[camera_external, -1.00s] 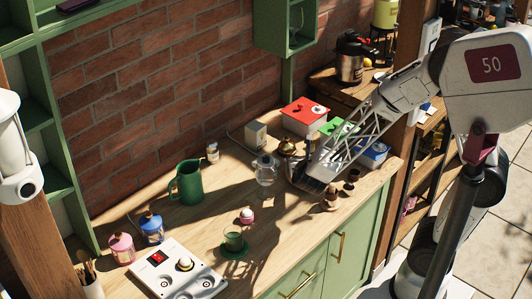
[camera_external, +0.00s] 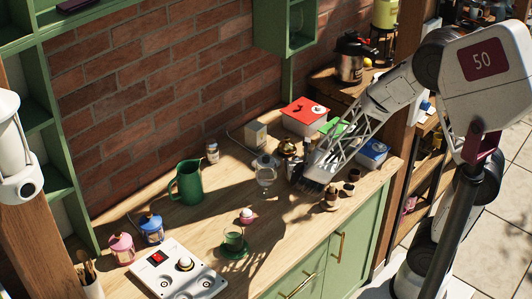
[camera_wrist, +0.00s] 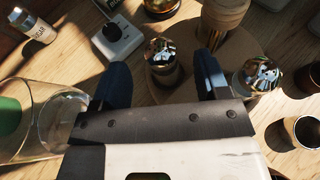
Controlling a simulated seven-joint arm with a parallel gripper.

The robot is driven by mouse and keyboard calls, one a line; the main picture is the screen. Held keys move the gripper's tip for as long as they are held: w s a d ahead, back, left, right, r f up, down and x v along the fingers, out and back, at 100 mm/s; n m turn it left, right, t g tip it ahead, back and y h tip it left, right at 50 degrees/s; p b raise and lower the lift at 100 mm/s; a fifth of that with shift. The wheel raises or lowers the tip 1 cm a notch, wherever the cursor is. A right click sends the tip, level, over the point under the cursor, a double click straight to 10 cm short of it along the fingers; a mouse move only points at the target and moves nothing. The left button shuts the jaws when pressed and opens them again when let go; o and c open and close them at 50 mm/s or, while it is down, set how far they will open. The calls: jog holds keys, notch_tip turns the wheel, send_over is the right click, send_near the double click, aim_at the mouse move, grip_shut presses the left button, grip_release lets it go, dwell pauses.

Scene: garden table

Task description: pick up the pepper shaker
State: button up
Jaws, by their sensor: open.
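A small shaker with a shiny metal top and a darker body (camera_wrist: 163,65) stands between my fingers in the wrist view; it looks like the pepper shaker. A second, metal-topped shaker with a pale body (camera_wrist: 258,76) stands to the right, outside my right finger. My gripper (camera_wrist: 161,72) is open, with a dark finger on each side of the first shaker and visible gaps. In the external view my gripper (camera_external: 312,181) is low over the counter's right part and hides what lies between its fingers.
A clear glass vessel (camera_wrist: 60,122) is close to my left finger. A turned wooden item (camera_wrist: 226,14) stands beyond the fingers on a round wooden board. Small dark cups (camera_external: 349,189) stand to the right. A green pitcher (camera_external: 187,183) stands farther left on the counter.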

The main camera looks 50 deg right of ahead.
jog(key=shift+w+d, duration=0.1)
dwell(0.3)
jog(key=shift+x, duration=2.55)
jog(key=shift+f, duration=0.15)
jog(key=shift+c, duration=0.3)
jog(key=c, duration=1)
